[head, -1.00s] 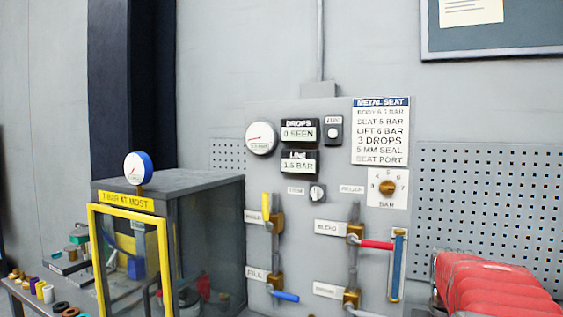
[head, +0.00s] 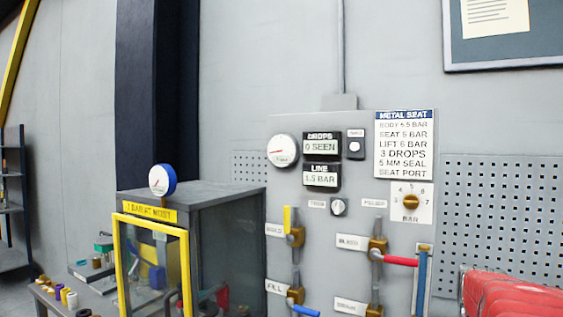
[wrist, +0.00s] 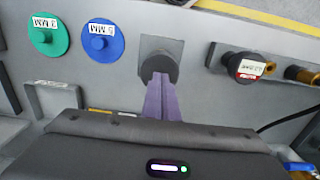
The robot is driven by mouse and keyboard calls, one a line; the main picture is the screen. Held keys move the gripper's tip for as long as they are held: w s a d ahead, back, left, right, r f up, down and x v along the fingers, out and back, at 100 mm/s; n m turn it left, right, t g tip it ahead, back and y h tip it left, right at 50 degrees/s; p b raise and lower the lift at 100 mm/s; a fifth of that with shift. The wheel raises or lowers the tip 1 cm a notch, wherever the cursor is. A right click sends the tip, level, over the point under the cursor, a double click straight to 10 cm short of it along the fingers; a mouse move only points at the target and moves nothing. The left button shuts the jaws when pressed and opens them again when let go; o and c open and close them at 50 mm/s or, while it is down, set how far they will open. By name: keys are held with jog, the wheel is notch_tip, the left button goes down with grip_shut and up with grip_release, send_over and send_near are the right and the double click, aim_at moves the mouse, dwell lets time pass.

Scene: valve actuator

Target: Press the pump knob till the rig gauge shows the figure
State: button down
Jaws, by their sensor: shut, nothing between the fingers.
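In the wrist view a dark round knob (wrist: 158,64), which looks like the pump knob, sits on a grey block. My gripper (wrist: 160,80) has its purple fingers shut with nothing between them, and the tips are at the knob's lower face; I cannot tell whether they touch or press it. In the head view the round white rig gauge (head: 282,151) has a red needle pointing left. Beside it the LINE display (head: 321,175) reads 1.5 BAR. The METAL SEAT card (head: 404,144) lists body 6.5, seat 5 and lift 6 bar. My gripper is not in the head view.
Green (wrist: 46,35) and blue (wrist: 103,42) discs lie left of the knob, a dark red-labelled fitting (wrist: 245,68) right. The head view shows the DROPS display (head: 321,144) at 0 SEEN, a selector dial (head: 411,201), a red valve handle (head: 400,261) and a yellow-framed cabinet (head: 150,219).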

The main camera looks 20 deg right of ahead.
jog(key=shift+f, duration=3.05)
jog(key=shift+r, duration=3.05)
